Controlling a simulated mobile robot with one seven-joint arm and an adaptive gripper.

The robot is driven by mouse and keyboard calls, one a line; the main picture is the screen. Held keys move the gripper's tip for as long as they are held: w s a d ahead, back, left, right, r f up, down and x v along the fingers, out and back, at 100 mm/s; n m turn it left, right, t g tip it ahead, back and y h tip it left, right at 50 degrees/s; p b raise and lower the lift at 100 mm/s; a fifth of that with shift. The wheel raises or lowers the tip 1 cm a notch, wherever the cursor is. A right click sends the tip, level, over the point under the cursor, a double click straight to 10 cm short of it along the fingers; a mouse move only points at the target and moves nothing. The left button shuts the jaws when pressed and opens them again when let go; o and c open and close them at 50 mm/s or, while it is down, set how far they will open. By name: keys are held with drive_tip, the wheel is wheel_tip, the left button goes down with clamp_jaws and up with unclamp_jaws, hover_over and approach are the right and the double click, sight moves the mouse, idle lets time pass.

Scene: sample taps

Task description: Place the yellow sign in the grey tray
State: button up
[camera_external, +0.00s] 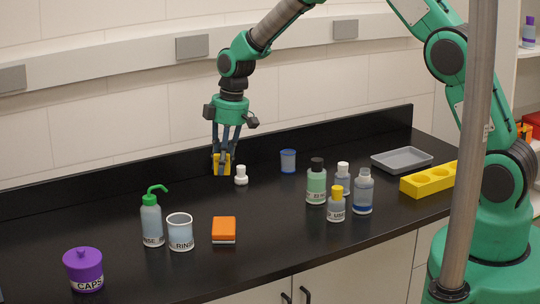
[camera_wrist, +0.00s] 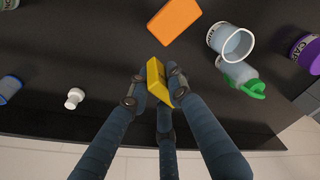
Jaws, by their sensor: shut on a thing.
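My gripper (camera_external: 222,168) is shut on the small yellow sign (camera_external: 218,164), over the back left part of the black counter. The sign also shows between the fingertips in the wrist view (camera_wrist: 157,77), and the fingers hide part of it. I cannot tell whether its lower edge touches the counter. The grey tray (camera_external: 402,159) lies flat and empty at the back right of the counter, well to the right of my gripper. The tray is not in the wrist view.
A white-capped small bottle (camera_external: 241,176) stands just right of my gripper. A blue cup (camera_external: 288,161) and several bottles (camera_external: 316,184) stand between it and the tray. A yellow rack (camera_external: 429,179) sits before the tray. An orange sponge (camera_external: 224,228) lies in front.

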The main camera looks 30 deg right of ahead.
drive_tip(key=w+d+m+b, duration=0.15)
drive_tip(key=w+d, duration=0.25)
drive_tip(key=d, duration=0.6)
drive_tip(key=w+d+m, duration=0.2)
drive_tip(key=w+d, duration=0.3)
drive_tip(key=d, duration=0.4)
drive_tip(key=m+h+b, duration=0.2)
drive_tip(key=m+b, duration=0.2)
drive_tip(key=m, duration=0.5)
hover_over(397, 164)
wheel_tip(397, 164, down, 4)
drive_tip(key=shift+s+f+t, duration=0.1)
drive_tip(key=shift+f+t, duration=0.3)
drive_tip(key=shift+f, duration=0.1)
drive_tip(key=shift+f, duration=3.05)
